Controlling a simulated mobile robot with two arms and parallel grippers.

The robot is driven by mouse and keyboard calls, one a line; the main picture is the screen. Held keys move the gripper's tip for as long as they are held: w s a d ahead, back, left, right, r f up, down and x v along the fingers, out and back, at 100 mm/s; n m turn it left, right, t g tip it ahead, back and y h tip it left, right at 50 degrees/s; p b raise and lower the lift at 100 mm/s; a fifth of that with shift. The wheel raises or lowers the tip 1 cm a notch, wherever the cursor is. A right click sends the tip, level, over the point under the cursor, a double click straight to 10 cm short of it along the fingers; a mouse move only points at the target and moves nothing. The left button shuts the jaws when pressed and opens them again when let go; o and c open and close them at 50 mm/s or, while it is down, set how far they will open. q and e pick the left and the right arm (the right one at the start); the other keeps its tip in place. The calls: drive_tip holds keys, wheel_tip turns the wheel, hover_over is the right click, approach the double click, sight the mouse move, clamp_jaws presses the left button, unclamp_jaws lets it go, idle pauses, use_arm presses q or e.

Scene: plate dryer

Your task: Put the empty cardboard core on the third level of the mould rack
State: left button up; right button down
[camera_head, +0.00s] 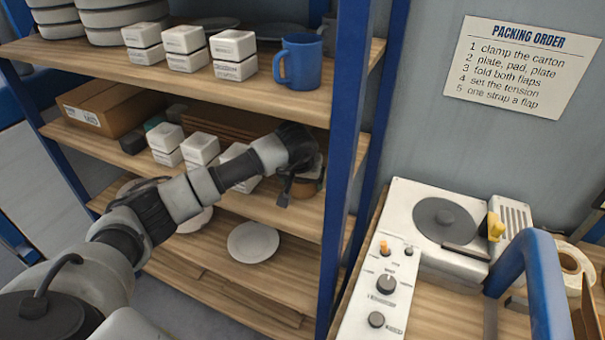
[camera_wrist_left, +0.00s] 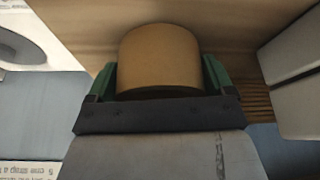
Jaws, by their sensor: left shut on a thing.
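The empty cardboard core (camera_head: 306,189) is a short brown cylinder at the right end of the mould rack's second visible shelf from the top. My left gripper (camera_head: 300,172) reaches in over this shelf and is shut on the core. In the left wrist view the core (camera_wrist_left: 158,58) sits between the two green-lined fingers (camera_wrist_left: 160,77). Its far side is hidden. I cannot tell whether its base touches the shelf. The mould rack (camera_head: 343,150) has blue posts and wooden shelves. My right gripper is not in view.
White boxes (camera_head: 201,149) stand left of the core, with a cardboard carton (camera_head: 105,108) farther left. A blue mug (camera_head: 302,62) is on the shelf above. A white plate (camera_head: 253,242) lies on the shelf below. A white machine (camera_head: 430,225) stands right of the rack.

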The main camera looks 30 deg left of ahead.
use_arm(q)
drive_tip(key=shift+f, duration=0.2)
drive_tip(key=shift+f, duration=0.1)
